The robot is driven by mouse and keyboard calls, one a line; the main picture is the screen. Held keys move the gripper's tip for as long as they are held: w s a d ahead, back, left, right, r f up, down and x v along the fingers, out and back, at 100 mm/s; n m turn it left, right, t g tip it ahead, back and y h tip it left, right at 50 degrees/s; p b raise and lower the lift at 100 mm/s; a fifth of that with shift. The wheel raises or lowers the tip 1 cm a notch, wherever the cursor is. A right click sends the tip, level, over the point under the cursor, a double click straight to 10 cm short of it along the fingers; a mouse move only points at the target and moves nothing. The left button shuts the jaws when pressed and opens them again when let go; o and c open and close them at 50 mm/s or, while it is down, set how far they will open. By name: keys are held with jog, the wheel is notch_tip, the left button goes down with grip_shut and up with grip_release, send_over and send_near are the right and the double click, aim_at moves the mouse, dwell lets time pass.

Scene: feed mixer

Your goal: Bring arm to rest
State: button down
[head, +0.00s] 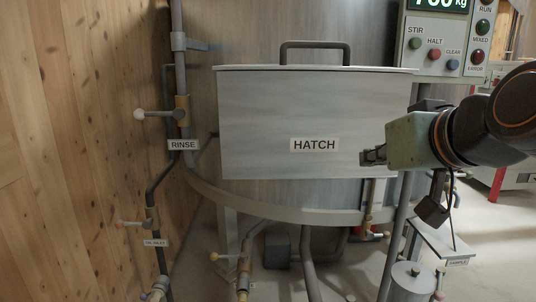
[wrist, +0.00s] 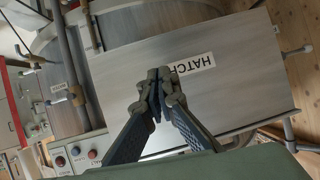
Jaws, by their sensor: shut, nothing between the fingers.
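My gripper (head: 372,156) is in front of the right part of the grey hatch in the head view, pointing left. Its fingers are together and hold nothing. In the wrist view my gripper (wrist: 158,84) shows with its fingertips meeting, over the hatch face (wrist: 240,105) and partly covering the HATCH label. I cannot tell how far it is from the hatch. The hatch (head: 270,110) is a flat panel with a dark bar handle (head: 315,46) above it, and it looks shut.
A control panel (head: 436,48) with STIR, HALT and CLEAR buttons is at the upper right. A RINSE valve lever (head: 160,114) sits on pipes at the left, beside a wooden wall (head: 70,150). Pipes run below the tank. A small SAMPLE shelf (head: 440,243) is at the lower right.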

jog(key=s+a+f+g+h+p, duration=0.1)
jog(key=s+a+f+g, duration=0.25)
jog(key=s+f, duration=0.55)
jog(key=s+a+f+g+h+p, duration=0.15)
jog(key=s+f+g, duration=0.25)
jog(key=f, duration=0.9)
notch_tip(320, 180, up, 36)
jog(key=p, duration=3.4)
jog(key=shift+m+y+p, duration=0.4)
jog(key=shift+y, duration=0.05)
jog(key=shift+a+t, duration=0.1)
jog(key=shift+t, duration=0.15)
